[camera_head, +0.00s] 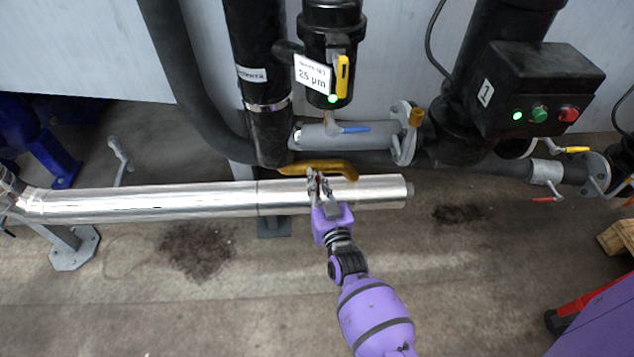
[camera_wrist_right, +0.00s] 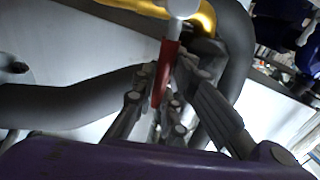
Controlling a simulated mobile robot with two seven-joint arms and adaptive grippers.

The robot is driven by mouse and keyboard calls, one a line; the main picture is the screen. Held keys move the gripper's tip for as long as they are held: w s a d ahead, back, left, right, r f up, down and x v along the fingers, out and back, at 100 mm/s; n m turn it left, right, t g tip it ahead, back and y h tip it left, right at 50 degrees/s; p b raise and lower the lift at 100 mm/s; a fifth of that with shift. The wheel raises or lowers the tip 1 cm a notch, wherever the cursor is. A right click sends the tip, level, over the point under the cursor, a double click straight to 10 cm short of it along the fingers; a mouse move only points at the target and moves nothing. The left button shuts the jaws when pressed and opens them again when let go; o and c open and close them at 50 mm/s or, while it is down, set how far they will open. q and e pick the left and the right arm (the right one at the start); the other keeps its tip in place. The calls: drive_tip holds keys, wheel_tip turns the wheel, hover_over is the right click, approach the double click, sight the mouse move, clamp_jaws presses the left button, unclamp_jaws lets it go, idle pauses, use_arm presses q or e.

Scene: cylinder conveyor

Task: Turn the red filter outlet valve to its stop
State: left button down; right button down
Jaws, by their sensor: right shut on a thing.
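My right gripper (camera_head: 319,182) reaches over the shiny silver pipe from the front. In the right wrist view its fingers (camera_wrist_right: 160,98) are closed on both sides of a red valve handle (camera_wrist_right: 168,62). The handle hangs from a pale round stem (camera_wrist_right: 183,8), with a yellow part behind it. In the head view only a sliver of red shows between the fingers, and the valve body is mostly hidden by them. How far the handle is turned is hard to tell. My left gripper is not in view.
A silver pipe (camera_head: 150,200) runs across in front of the valve. A yellow bar (camera_head: 340,169) lies just behind the fingers. A blue lever (camera_head: 354,129), a black filter housing (camera_head: 331,25) and a button box (camera_head: 540,90) stand behind. Another red lever (camera_head: 547,200) is at the right.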

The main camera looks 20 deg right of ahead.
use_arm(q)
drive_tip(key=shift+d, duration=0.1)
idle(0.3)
